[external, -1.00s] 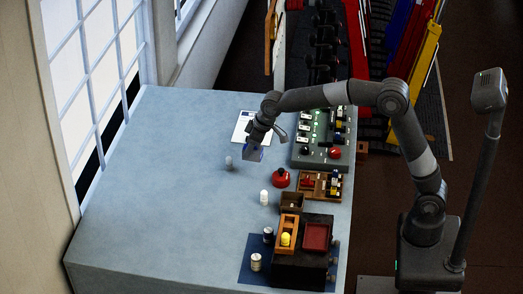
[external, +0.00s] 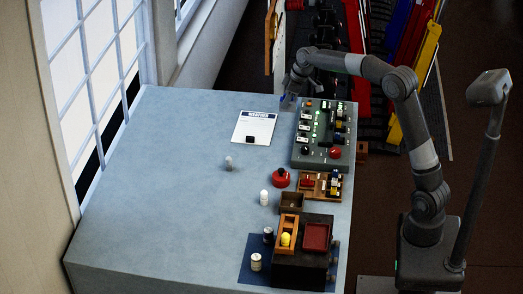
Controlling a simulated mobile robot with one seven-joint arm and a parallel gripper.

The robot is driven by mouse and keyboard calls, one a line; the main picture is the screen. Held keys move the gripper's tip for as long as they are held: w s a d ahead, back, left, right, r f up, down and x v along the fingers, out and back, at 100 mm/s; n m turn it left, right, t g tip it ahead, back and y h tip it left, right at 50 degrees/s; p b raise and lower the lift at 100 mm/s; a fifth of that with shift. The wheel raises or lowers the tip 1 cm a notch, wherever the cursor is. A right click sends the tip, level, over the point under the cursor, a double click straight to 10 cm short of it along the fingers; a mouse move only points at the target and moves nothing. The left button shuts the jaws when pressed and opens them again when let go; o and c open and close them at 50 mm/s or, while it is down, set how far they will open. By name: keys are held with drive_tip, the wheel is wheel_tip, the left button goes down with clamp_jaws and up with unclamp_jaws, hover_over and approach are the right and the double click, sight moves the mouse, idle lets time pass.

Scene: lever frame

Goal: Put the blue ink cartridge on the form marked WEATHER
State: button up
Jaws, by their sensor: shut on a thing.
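The form marked WEATHER (external: 262,130) is a white sheet with a blue heading, lying flat near the back right of the table. A small black block (external: 250,139) sits on its lower part. My gripper (external: 287,99) is beyond the form and to its right, near the table's back right edge. It is shut on a small blue thing (external: 282,98), which looks like the blue ink cartridge. Most of it is hidden by the fingers, and its height above the table is hard to tell.
A grey-green control panel (external: 321,135) stands right of the form. The table's left half (external: 150,190) is clear.

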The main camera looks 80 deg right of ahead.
drive_tip(key=s+d, duration=0.3)
drive_tip(key=d, duration=0.2)
approach(262, 133)
drive_tip(key=shift+w+a+f, duration=0.1)
drive_tip(key=shift+w+f, duration=0.1)
drive_tip(key=shift+w, duration=0.65)
drive_tip(key=shift+f, duration=1.95)
drive_tip(key=shift+f, duration=0.1)
drive_tip(key=o, duration=1)
